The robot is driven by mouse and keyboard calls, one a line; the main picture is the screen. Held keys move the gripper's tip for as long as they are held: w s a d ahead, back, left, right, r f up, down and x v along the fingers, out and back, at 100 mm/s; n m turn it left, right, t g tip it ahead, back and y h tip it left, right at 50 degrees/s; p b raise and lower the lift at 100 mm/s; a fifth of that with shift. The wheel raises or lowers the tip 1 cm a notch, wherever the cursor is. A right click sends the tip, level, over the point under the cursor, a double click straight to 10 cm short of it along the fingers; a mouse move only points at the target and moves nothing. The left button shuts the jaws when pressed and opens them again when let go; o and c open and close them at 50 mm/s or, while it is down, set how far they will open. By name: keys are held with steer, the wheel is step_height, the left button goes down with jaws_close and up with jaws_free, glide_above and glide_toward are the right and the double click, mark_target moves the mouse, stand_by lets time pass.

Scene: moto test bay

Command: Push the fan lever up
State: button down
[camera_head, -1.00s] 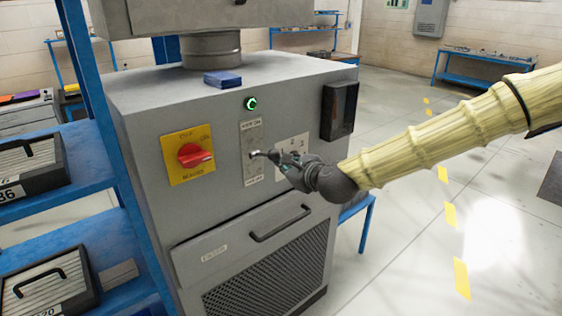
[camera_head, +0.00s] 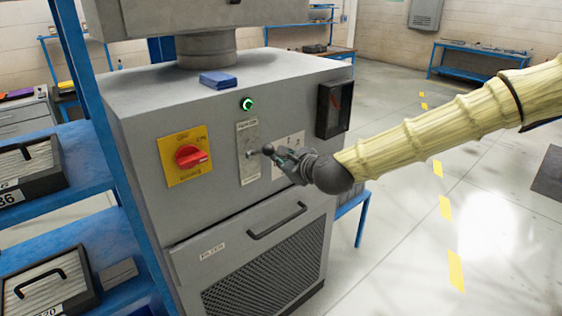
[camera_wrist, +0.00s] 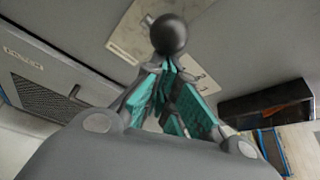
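The fan lever (camera_head: 268,149) is a dark ball-ended lever on a narrow labelled plate (camera_head: 247,168) on the grey machine's front. It sticks out toward me, tilted slightly up. In the wrist view, its black ball (camera_wrist: 170,34) stands at the ends of my fingers and hides part of the plate behind. My gripper (camera_head: 281,156) is right beside the ball, on its right in the head view. In the wrist view, the teal-padded fingers (camera_wrist: 168,66) converge to closely spaced tips at the ball. Exact contact is hard to tell; the tips do not visibly enclose the ball.
A red rotary switch (camera_head: 189,156) on a yellow plate is left of the lever. A green-lit button (camera_head: 247,104) is above it, and a dark box (camera_head: 334,108) is at upper right. A drawer handle (camera_head: 277,221) juts out below. Blue shelving (camera_head: 88,130) stands left.

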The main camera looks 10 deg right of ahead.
steer(key=shift+r, duration=0.15)
step_height(320, 180, down, 4)
steer(key=d+b, duration=0.2)
steer(key=b, duration=0.2)
steer(key=r+v, duration=0.1)
steer(key=v, duration=0.8)
steer(key=shift+r+b, duration=0.25)
steer(key=shift+b, duration=0.2)
